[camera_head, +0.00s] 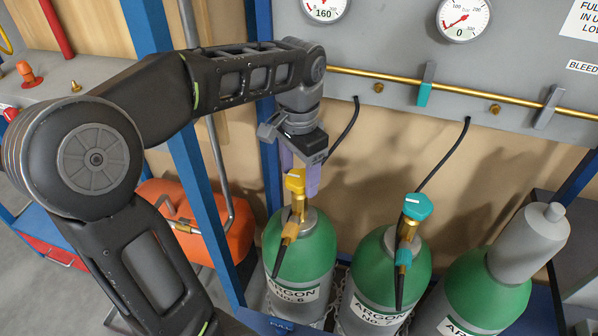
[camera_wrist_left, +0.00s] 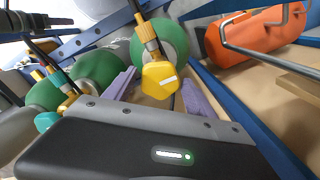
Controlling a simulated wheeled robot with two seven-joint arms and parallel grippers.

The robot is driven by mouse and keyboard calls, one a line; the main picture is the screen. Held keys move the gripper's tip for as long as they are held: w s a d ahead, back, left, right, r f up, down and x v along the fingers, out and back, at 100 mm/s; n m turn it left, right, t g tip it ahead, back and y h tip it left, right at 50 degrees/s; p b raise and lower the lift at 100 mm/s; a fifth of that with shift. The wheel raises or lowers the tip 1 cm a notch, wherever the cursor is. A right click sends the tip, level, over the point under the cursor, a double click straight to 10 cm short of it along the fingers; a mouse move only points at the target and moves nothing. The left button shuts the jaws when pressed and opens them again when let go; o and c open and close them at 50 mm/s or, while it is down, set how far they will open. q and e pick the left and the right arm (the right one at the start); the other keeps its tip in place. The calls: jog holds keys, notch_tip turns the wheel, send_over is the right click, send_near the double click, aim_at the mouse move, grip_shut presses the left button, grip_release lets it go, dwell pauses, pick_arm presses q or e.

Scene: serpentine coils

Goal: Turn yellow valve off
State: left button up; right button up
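The yellow valve (camera_head: 296,181) is a knob with a white mark on top of the green cylinder labelled ARGON No. 6 (camera_head: 301,250). It also shows in the left wrist view (camera_wrist_left: 160,80), with a brass stem leading to the green cylinder. My left gripper (camera_head: 301,174) points down at the valve from above and behind. Its purple fingers are apart, and in the left wrist view the knob appears between them (camera_wrist_left: 159,88) with gaps on both sides. I cannot tell whether the fingertips reach down past the knob's top. My right gripper is not in view.
A teal valve (camera_head: 417,206) tops the ARGON No. 7 cylinder to the right. A capped cylinder (camera_head: 489,290) stands farther right. A grey gauge panel (camera_head: 400,50) and black hoses are behind.

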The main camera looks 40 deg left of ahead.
aim_at(299, 177)
pick_arm(q)
jog(key=shift+o, duration=0.7)
jog(key=shift+r, duration=0.15)
jog(key=shift+r, duration=0.35)
notch_tip(299, 177, up, 6)
jog(key=shift+f+p, duration=0.1)
jog(key=shift+p, duration=0.95)
jog(key=shift+r+p, duration=0.6)
jog(key=shift+f, duration=0.1)
